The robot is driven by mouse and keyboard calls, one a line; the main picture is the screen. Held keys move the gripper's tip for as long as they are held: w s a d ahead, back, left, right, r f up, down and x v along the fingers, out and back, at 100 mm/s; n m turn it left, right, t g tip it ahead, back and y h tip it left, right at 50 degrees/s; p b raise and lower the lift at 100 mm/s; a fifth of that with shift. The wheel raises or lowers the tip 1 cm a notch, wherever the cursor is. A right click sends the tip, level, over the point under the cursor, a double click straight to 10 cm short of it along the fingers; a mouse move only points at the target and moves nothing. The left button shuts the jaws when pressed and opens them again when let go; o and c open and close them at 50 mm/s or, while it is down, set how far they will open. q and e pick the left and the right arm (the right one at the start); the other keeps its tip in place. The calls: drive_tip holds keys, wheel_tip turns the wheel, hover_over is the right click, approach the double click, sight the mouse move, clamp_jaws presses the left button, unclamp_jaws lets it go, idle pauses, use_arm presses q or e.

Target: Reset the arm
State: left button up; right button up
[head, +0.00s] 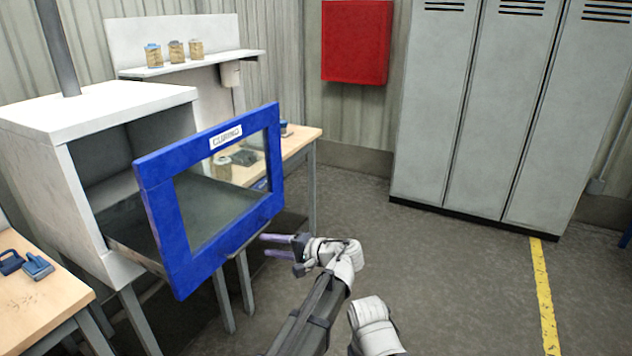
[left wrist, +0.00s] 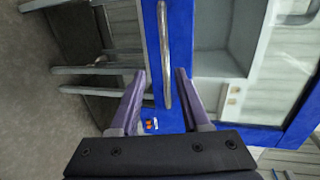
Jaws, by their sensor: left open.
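My left gripper (head: 272,246) is open and empty, just right of the lower right edge of the blue door (head: 180,245). The door has a clear window and a label that reads CURING. It stands swung open from a white cabinet (head: 115,103) whose dark inside shows. In the left wrist view the two purple fingers (left wrist: 159,74) are spread apart. A metal bar handle (left wrist: 165,55) on the blue door (left wrist: 180,30) shows between them, and I cannot tell whether they touch it. My right gripper is not in view.
A wooden table (head: 40,312) with blue parts stands at left. Another bench (head: 300,140) is behind the door. Grey lockers (head: 490,110) stand at right.

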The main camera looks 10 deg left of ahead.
use_arm(q)
drive_tip(key=s+a+f+n+g+h, duration=0.25)
drive_tip(key=s+f+h, duration=0.45)
drive_tip(key=s+f, duration=0.4)
drive_tip(key=s+d+f+n+g+h, duration=0.1)
drive_tip(key=s+d+f+g+h, duration=0.1)
drive_tip(key=s+d+f+h, duration=0.45)
drive_tip(key=s+d+r+m+p, duration=0.3)
drive_tip(key=s+d+r+p, duration=0.3)
drive_tip(key=d+r+p, duration=0.3)
drive_tip(key=shift+d+r+g, duration=0.35)
drive_tip(key=shift+d+r, duration=0.15)
drive_tip(key=shift+d, duration=0.25)
drive_tip(key=shift+a+m, duration=0.15)
drive_tip(key=shift+m, duration=0.1)
